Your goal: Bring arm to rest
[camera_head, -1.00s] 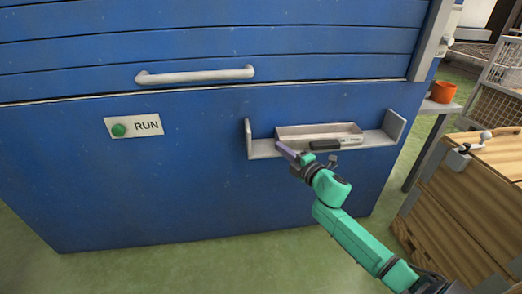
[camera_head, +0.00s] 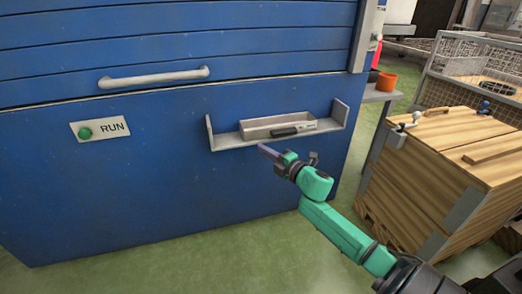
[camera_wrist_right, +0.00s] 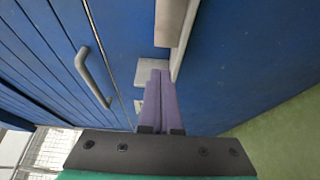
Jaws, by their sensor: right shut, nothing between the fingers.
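My right arm is teal and reaches in from the lower right in the head view. Its gripper (camera_head: 265,150) has purple fingers and is in front of the blue cabinet, just below the grey shelf as seen there. In the right wrist view the purple fingers (camera_wrist_right: 161,95) lie together with nothing between them. My left gripper is in neither current view.
The blue cabinet (camera_head: 130,200) has a grey shelf (camera_head: 225,142) holding a tray (camera_head: 250,131) with a dark pen-like item (camera_head: 285,132). A handle (camera_head: 155,78) and a RUN plate (camera_head: 115,126) are to the left. A wooden crate (camera_head: 405,190) stands right. Green floor is clear below.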

